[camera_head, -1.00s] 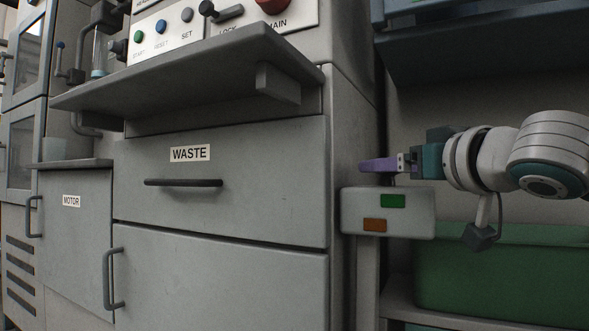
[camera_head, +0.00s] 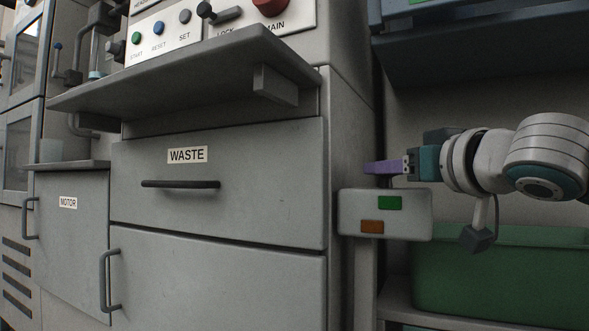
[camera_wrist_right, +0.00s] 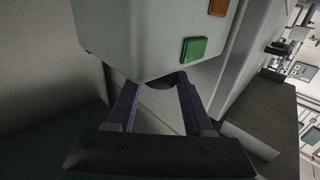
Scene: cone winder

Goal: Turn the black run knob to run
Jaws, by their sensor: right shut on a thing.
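The pale control box (camera_head: 350,214) with a green button (camera_head: 389,203) and an orange button (camera_head: 372,227) stands on a post right of the grey cabinet. My right gripper (camera_head: 372,167) comes in from the right, its purple fingers just above the box top. In the right wrist view, a dark rounded knob (camera_wrist_right: 171,82) shows at the box edge beside the green button, between the purple fingers of my right gripper (camera_wrist_right: 157,88), which is shut on it. Most of the knob is hidden, and its pointing direction cannot be seen. My left gripper is not in view.
The cabinet has a WASTE drawer (camera_head: 260,190) and a jutting shelf (camera_head: 180,75). Above are a START, RESET and SET panel (camera_head: 172,42) and a red MAIN knob (camera_head: 271,6). A green bin (camera_head: 500,275) stands below my right arm, and a dark shelf (camera_head: 480,50) hangs above.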

